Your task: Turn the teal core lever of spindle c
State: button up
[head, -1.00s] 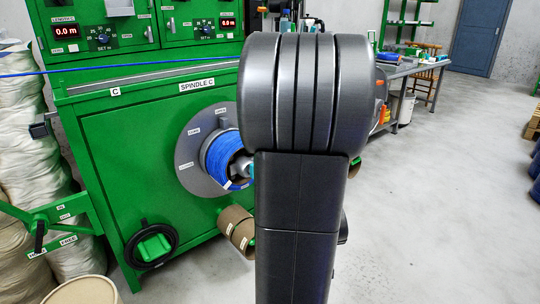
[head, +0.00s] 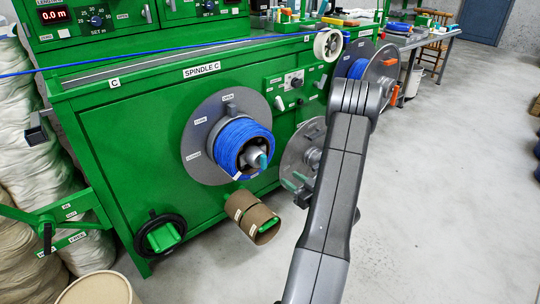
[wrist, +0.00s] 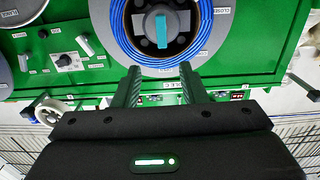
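The teal core lever (head: 263,160) sits at the centre of the blue cable spool (head: 243,143) on spindle c, on the front of the green machine. In the wrist view the teal lever (wrist: 161,30) stands upright in the picture on a grey hub, inside the ring of blue cable (wrist: 125,40). My gripper (wrist: 159,74) is open and empty, its two fingers apart below the lever in that picture. In the head view my gripper (head: 296,181) is to the right of the spool, partly hidden by my arm. It does not touch the lever.
A cardboard core (head: 253,218) sticks out below the spool. A second grey flange (head: 300,155) lies behind my gripper, and another blue spool (head: 357,69) is farther right. A black hose coil (head: 157,236) hangs at lower left.

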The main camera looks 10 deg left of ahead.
aim_at(265, 160)
jog(key=b+x, duration=0.1)
jog(key=x, duration=1.3)
jog(key=shift+s+r, duration=0.15)
jog(key=shift+r, duration=0.05)
jog(key=shift+c, duration=0.2)
grip_shut()
